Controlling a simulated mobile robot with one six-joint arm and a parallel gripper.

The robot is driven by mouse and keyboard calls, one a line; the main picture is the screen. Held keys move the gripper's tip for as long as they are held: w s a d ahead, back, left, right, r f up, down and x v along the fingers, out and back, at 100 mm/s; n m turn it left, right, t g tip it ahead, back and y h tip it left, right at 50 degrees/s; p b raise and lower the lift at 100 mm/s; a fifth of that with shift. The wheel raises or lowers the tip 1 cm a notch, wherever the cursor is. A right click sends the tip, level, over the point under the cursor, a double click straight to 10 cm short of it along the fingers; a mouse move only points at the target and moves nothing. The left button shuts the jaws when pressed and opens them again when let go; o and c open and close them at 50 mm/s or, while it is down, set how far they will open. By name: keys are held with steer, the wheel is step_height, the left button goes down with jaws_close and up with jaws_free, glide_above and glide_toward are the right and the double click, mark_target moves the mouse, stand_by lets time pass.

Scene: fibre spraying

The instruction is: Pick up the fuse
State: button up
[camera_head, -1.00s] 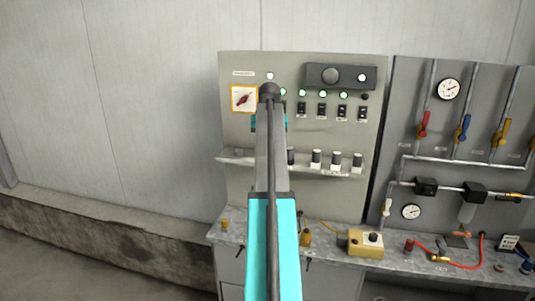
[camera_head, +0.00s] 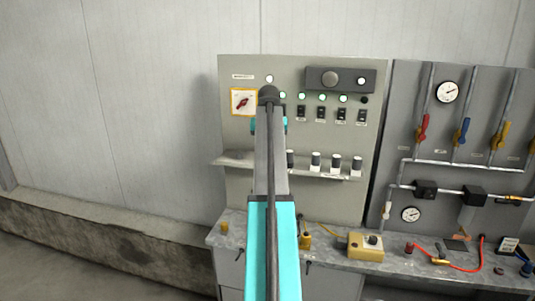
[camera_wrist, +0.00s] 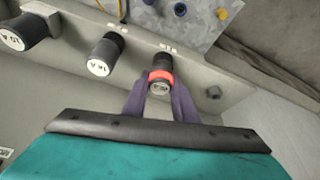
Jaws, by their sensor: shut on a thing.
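A dark cylindrical fuse with a red band and a pale label end (camera_wrist: 160,80) stands at the shelf (camera_wrist: 205,88) in the wrist view. My gripper (camera_wrist: 161,92) has its two purple fingers on either side of this fuse and is shut on it. Whether the fuse still sits in its seat or is lifted, I cannot tell. In the head view my arm hides the gripper and the held fuse. Other black fuses with white ends (camera_head: 316,160) stand along the shelf to the right in that view, and one (camera_wrist: 105,54) is beside the held fuse in the wrist view.
The control panel (camera_head: 235,140) rises behind the shelf, with a red rotary switch (camera_head: 243,103) and lit green lamps. Below is a grey bench with a yellow box (camera_head: 364,247). A pipe panel with valves (camera_head: 440,150) stands at the right. The left side is bare wall.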

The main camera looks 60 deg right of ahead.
steer(key=shift+d+r+p, duration=0.1)
steer(key=shift+r+p, duration=0.8)
steer(key=shift+r, duration=0.75)
steer(key=shift+s+a+r, duration=0.1)
steer(key=shift+s+a, duration=0.1)
steer(key=s+a+p, duration=0.1)
steer(key=s+a, duration=0.3)
steer(key=a, duration=0.2)
steer(key=s+a+r+p, duration=0.1)
steer(key=s+a+p, duration=0.1)
steer(key=s+a, duration=0.2)
steer(key=a, duration=0.3)
steer(key=shift+s+a+r, duration=0.15)
